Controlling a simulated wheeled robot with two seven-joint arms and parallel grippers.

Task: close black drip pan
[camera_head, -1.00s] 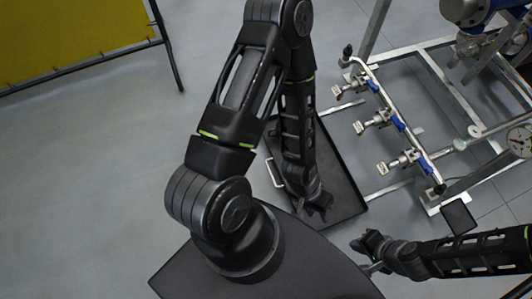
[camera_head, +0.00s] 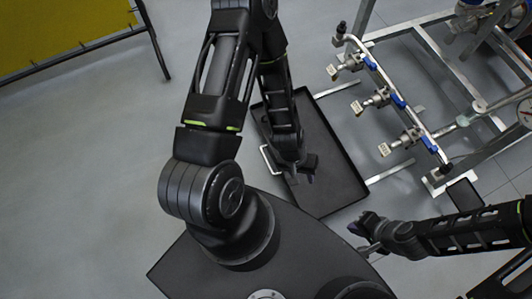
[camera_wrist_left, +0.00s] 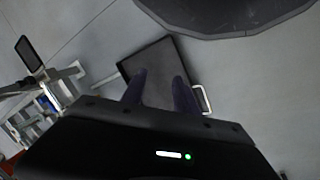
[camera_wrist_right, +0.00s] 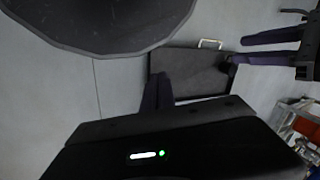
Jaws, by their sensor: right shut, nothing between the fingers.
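The black drip pan (camera_head: 338,172) is a shallow rectangular tray on the floor, pulled out beside the skid frame. Its pale handle (camera_head: 267,160) is on its left side. In the head view my left gripper (camera_head: 304,172) is over the pan, right of the handle. The left wrist view shows its two fingers (camera_wrist_left: 160,88) spread apart, with the pan (camera_wrist_left: 152,60) beyond and the handle (camera_wrist_left: 203,99) to their right. My right gripper (camera_head: 368,236) is off the pan's lower right corner; its fingers (camera_wrist_right: 158,85) are together and empty. My left arm hides part of the pan.
The metal skid frame (camera_head: 440,60) with a pipe and several blue-handled valves (camera_head: 397,100) stands to the right of the pan. A yellow panel (camera_head: 60,35) stands at upper left. The floor (camera_head: 90,170) on the left is clear.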

